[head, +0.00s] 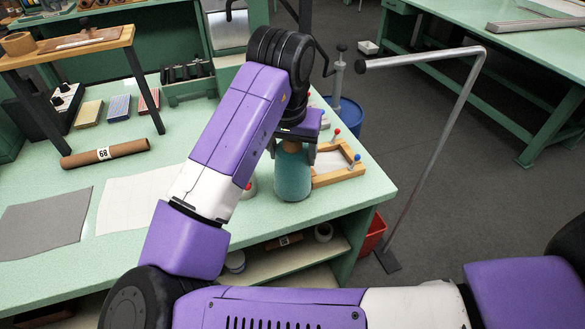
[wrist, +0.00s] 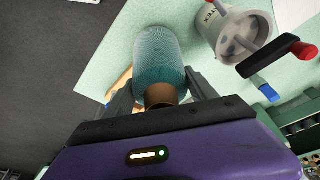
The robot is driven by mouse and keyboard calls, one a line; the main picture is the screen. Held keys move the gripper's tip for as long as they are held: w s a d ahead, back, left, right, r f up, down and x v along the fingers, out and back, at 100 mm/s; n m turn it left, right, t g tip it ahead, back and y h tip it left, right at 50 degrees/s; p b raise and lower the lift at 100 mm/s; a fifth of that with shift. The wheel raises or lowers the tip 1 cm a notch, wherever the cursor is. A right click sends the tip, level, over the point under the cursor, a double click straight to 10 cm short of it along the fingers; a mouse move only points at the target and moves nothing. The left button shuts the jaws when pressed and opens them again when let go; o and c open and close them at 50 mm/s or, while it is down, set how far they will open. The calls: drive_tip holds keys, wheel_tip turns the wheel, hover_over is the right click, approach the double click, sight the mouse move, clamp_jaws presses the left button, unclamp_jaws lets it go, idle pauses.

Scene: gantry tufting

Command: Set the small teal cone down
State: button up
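The small teal cone (head: 293,176) is upright near the front right corner of the green table, with a brown top end under my gripper (head: 294,150). In the wrist view the cone (wrist: 160,55) points away from the camera, its brown core (wrist: 161,95) between the fingers. My gripper (wrist: 160,88) has one finger on each side of the cone and appears shut on it. The cone's base looks at or very close to the tabletop; I cannot tell whether it touches.
A wooden frame (head: 351,175) with coloured pegs lies right beside the cone. A bent metal stand (head: 437,137) and a red bin (head: 373,232) are beyond the table edge. A white sheet (head: 130,203) lies left.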

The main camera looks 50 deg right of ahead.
clamp_jaws()
drive_tip(key=shift+r, duration=0.2)
